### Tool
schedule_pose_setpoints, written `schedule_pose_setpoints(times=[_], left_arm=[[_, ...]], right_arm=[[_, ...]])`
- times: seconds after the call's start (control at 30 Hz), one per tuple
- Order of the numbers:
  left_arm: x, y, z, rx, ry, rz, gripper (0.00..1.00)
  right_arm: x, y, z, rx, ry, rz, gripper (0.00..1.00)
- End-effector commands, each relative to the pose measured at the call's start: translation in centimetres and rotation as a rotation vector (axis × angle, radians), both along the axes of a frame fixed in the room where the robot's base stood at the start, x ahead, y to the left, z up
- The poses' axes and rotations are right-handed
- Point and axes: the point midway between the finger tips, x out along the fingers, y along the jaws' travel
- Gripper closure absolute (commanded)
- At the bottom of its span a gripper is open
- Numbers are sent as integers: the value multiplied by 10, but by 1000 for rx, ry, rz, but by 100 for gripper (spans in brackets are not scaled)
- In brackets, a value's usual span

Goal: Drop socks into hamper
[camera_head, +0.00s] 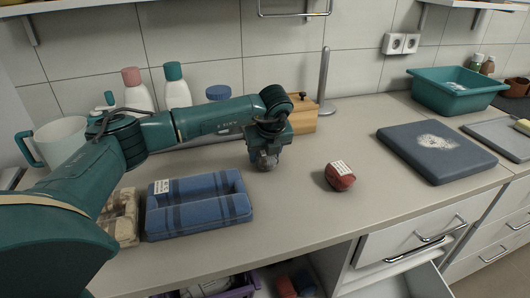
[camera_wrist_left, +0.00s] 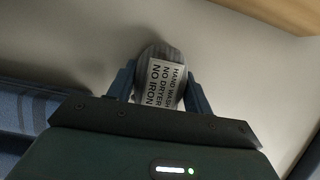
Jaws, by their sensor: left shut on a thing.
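My left gripper (camera_head: 268,147) is shut on a grey rolled sock (camera_head: 266,161) over the middle of the counter. In the left wrist view the grey sock (camera_wrist_left: 150,58) sits between the two fingertips (camera_wrist_left: 160,88), with a white label reading "HAND WASH NO DRYER NO IRON". I cannot tell if the sock touches the counter. A red rolled sock (camera_head: 340,177) with a white label lies on the counter to the right of the gripper. No hamper is clearly seen; a purple basket (camera_head: 238,287) shows partly below the counter edge. My right gripper is not in view.
Bottles (camera_head: 177,88), a wooden box (camera_head: 304,117) and an upright rod (camera_head: 324,75) stand behind. An open drawer (camera_head: 405,283) juts out below.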

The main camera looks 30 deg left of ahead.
Motion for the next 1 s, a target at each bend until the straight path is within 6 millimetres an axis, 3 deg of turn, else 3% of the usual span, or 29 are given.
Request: schedule_pose_setpoints(times=[0.1,0.13,0.37,0.73,1.0], left_arm=[[0,0,-4,0,0,-1,72],[0,0,-3,0,0,-1,47],[0,0,-2,0,0,-1,28],[-1,-2,6,-1,-1,-2,27],[-14,-18,55,-2,-5,-3,27]], right_arm=[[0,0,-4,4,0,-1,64],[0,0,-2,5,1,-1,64],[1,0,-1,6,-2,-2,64],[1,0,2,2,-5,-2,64],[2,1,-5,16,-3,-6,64]])
